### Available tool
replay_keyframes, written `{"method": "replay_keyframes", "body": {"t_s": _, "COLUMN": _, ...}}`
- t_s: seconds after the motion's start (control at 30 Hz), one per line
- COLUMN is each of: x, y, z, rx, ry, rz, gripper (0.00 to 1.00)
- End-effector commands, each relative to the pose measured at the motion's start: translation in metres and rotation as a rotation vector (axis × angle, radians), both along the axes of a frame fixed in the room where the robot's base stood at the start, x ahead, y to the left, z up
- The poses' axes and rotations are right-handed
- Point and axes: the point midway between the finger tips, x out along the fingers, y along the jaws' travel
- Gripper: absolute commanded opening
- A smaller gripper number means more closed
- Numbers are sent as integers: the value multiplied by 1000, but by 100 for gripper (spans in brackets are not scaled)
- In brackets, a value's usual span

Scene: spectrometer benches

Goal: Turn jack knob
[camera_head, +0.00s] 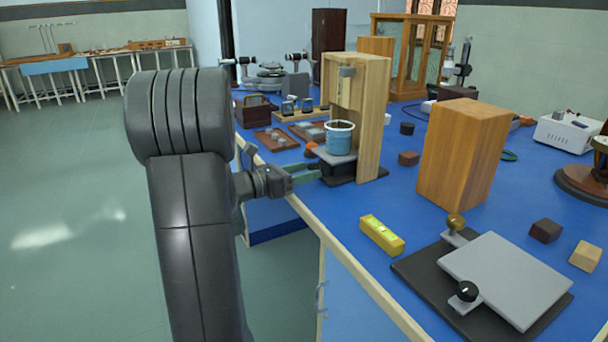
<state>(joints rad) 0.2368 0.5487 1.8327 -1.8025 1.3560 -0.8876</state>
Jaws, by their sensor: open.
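My gripper (310,172) reaches in from the left over the bench edge. Its green fingers are open and point right, toward a small lab jack. The jack has a grey top plate (333,157) and a dark base (362,175) and stands by a wooden frame. A blue beaker (340,140) stands on the plate. The fingertips are close to the jack's left side. I cannot tell whether they touch it or are around a knob, as no knob shows clearly there. An orange-red round thing (311,150) shows just behind the fingers.
The wooden frame (374,110) rises beside the jack. A wooden block (462,150), yellow level (382,235) and grey-plated stand (505,275) with a black knob (467,291) and a brass knob (455,222) are to the right. Open floor (70,230) lies left.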

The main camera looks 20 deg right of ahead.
Motion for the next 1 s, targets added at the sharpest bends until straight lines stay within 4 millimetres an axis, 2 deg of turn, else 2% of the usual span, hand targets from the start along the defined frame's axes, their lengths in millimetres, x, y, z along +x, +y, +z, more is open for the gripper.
{"method": "replay_keyframes", "body": {"t_s": 0.33, "x": 0, "y": -3, "z": 0, "rx": 0, "ry": 0, "rz": 1, "gripper": 52}}
{"method": "replay_keyframes", "body": {"t_s": 0.5, "x": 0, "y": -3, "z": 0, "rx": 0, "ry": 0, "rz": 1, "gripper": 19}}
{"method": "replay_keyframes", "body": {"t_s": 0.57, "x": 0, "y": -3, "z": 0, "rx": 0, "ry": 0, "rz": 1, "gripper": 9}}
{"method": "replay_keyframes", "body": {"t_s": 0.73, "x": 0, "y": -3, "z": -2, "rx": 4, "ry": -44, "rz": 1, "gripper": 9}}
{"method": "replay_keyframes", "body": {"t_s": 1.0, "x": 0, "y": -3, "z": -3, "rx": 19, "ry": -253, "rz": 1, "gripper": 9}}
